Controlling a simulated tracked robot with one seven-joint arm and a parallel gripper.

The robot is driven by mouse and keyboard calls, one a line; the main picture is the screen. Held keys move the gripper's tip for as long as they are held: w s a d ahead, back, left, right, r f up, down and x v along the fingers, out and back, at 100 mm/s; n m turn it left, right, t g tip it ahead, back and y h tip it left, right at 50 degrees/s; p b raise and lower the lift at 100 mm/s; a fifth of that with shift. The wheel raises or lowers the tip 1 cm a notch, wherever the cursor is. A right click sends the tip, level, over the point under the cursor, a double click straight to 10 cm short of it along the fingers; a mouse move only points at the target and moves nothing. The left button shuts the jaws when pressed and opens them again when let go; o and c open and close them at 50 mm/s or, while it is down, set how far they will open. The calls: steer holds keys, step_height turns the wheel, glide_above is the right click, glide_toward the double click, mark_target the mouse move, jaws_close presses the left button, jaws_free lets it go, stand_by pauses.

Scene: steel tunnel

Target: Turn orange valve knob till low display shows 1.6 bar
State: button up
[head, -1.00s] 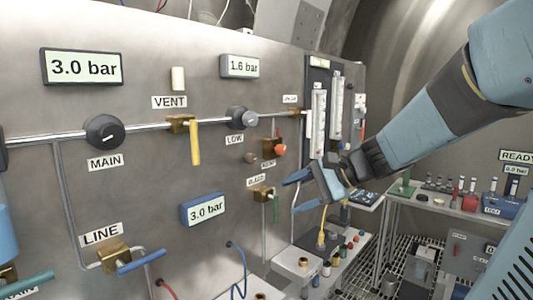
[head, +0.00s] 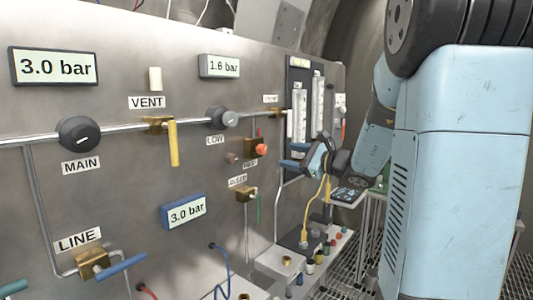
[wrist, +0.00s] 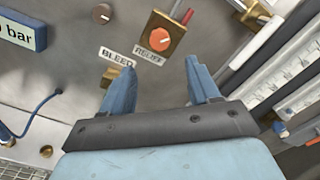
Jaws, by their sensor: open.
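The orange valve knob (head: 261,149) sits on a brass block on the steel panel; in the wrist view the orange knob (wrist: 160,45) has a RELIEF label below it. My gripper (head: 292,156) is open and empty, to the right of the orange knob in the head view. In the wrist view my gripper (wrist: 158,68) has its blue fingers spread, with the knob beyond and between the tips, apart from both.
The MAIN knob (head: 79,134), yellow VENT handle (head: 173,144) and BLEED valve (head: 245,194) are on the panel. Flow tubes (head: 317,102) stand right of the orange knob. The main display (head: 54,67) and lower display (head: 184,211) read 3.0 bar.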

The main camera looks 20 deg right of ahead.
mark_target(265, 151)
steer(key=x, duration=0.9)
steer(key=shift+a, duration=0.1)
steer(key=shift+c, duration=0.2)
steer(key=c, duration=1)
steer(key=shift+f+m, duration=0.15)
steer(key=shift+m, duration=0.95)
steer(key=o, duration=1)
steer(key=shift+o, duration=0.2)
steer(key=v, duration=1.3)
steer(key=shift+s+d, duration=0.2)
steer(key=shift+s, duration=0.1)
